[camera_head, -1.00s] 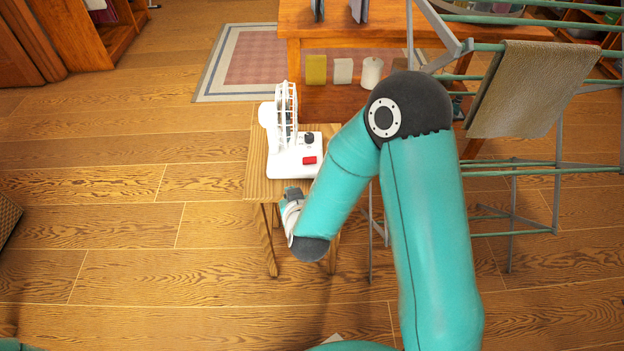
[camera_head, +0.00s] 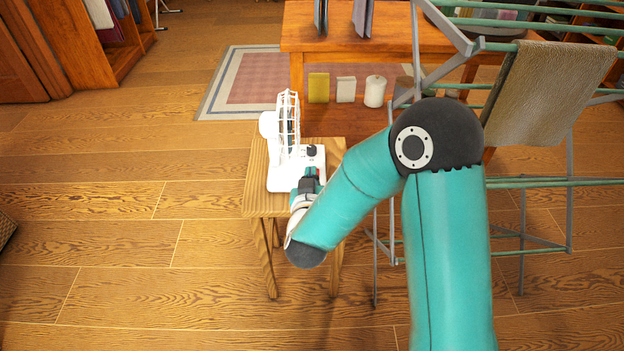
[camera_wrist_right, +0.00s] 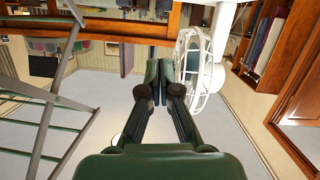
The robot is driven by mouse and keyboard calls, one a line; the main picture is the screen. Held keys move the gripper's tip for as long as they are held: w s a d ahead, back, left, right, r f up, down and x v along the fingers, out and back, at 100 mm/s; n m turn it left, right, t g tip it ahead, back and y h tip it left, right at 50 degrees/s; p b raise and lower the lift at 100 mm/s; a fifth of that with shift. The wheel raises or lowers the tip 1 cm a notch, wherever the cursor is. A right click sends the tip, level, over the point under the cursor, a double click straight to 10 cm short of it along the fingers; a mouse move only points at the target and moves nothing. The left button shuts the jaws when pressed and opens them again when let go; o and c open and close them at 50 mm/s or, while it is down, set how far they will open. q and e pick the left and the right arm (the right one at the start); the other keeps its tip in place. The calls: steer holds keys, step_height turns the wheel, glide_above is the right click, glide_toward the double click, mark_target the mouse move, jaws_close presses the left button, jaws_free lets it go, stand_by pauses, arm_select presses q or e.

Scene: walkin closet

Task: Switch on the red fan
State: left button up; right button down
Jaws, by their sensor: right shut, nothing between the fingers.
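A white desk fan (camera_head: 287,125) with a wire cage stands upright on a small wooden stool (camera_head: 258,190). No red fan shows; this fan's body is white. Its base has a dark knob (camera_head: 311,151) and a red switch, mostly hidden behind my gripper. My right gripper (camera_head: 311,174) is shut and empty, its tips over the front right of the fan base at the switch. Whether they touch it I cannot tell. In the right wrist view the closed fingers (camera_wrist_right: 159,70) are beside the fan cage (camera_wrist_right: 199,68). My left gripper is out of view.
A drying rack (camera_head: 520,185) with a towel (camera_head: 545,90) stands to the right, close to my right arm. A wooden table (camera_head: 400,35) is behind, with a yellow block (camera_head: 318,88) and white items under it.

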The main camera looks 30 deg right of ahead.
steer(key=x, duration=0.7)
steer(key=shift+d+f, duration=0.1)
step_height(320, 180, down, 3)
steer(key=shift+d+r+b, duration=0.15)
steer(key=shift+r+b, duration=0.05)
steer(key=shift+b, duration=0.4)
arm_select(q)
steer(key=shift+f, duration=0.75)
arm_select(e)
steer(key=shift+d+f, duration=0.1)
steer(key=shift+f, duration=0.55)
